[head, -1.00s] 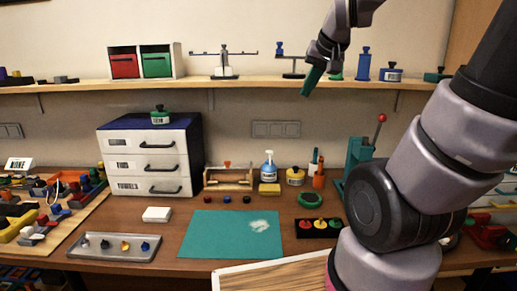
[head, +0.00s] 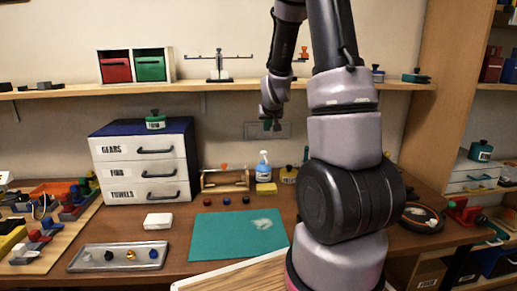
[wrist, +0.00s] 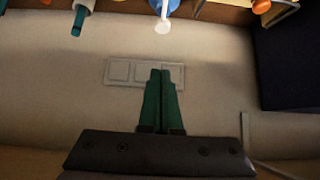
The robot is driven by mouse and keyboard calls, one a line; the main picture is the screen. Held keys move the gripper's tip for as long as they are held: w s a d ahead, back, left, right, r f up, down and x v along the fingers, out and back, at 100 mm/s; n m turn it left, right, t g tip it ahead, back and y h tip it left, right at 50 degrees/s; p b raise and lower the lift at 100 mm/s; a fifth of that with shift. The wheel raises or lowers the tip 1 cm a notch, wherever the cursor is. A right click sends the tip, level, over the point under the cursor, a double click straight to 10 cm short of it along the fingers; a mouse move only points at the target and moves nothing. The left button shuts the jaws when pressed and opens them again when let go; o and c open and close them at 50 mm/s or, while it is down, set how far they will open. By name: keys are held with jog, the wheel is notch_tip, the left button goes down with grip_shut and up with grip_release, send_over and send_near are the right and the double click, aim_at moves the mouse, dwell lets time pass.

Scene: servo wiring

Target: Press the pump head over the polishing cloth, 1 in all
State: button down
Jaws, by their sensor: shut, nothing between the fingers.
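The pump bottle (head: 263,173) is blue with a white pump head and stands upright at the back of the bench. In the wrist view its white pump head (wrist: 163,26) shows at the top edge. A flat white piece (head: 158,220) lies left of a teal mat (head: 225,240), and a pale patch (head: 262,223) lies on the mat. I cannot tell which of these is the polishing cloth. My gripper (head: 270,124) points down above the bottle, apart from it. Its green fingers (wrist: 160,75) are shut and empty.
A yellow block (head: 266,188) and a yellow jar (head: 288,175) stand close to the bottle. A wooden rack (head: 224,187) and a drawer cabinet (head: 140,175) are to the left. A metal tray (head: 75,262) lies in front. The shelf (head: 60,93) runs along the wall. My arm hides the bench's right part.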

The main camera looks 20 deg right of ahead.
jog(key=shift+f, duration=0.1)
send_over(264, 152)
jog(key=f, duration=0.5)
jog(key=s+f, duration=0.1)
jog(key=f, duration=0.1)
jog(key=shift+a+f, duration=0.15)
notch_tip(264, 152, down, 2)
jog(key=shift+s+f, duration=0.1)
jog(key=shift+f, duration=0.7)
notch_tip(264, 152, down, 2)
jog(key=shift+a, duration=0.1)
